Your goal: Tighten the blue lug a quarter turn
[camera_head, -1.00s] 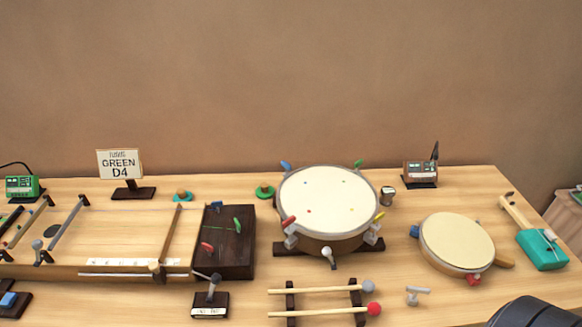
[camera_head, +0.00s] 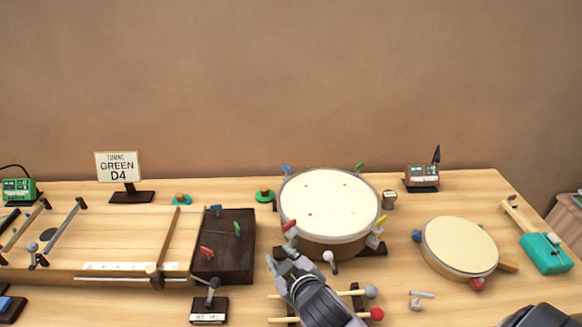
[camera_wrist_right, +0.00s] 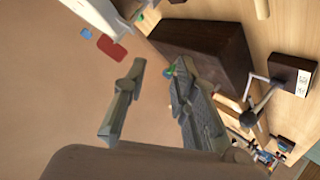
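The blue lug (camera_head: 286,169) stands at the back left rim of the large drum (camera_head: 330,203). My right gripper (camera_head: 284,254) is in front of the drum's left side, below the red lug (camera_head: 289,226) and apart from the blue one. In the right wrist view its two fingers (camera_wrist_right: 160,65) are spread with nothing held between them. Blue (camera_wrist_right: 86,33) and red (camera_wrist_right: 112,47) patches there look like the drum's lugs, beyond the fingertips. My left gripper is not in view.
A dark wooden box (camera_head: 238,262) with pegs stands left of the gripper. Mallets (camera_head: 350,293) on a rack lie below, partly covered by my arm. Green (camera_head: 360,167) and yellow lugs (camera_head: 381,219) are on the drum's right. A smaller drum (camera_head: 458,244) sits further right.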

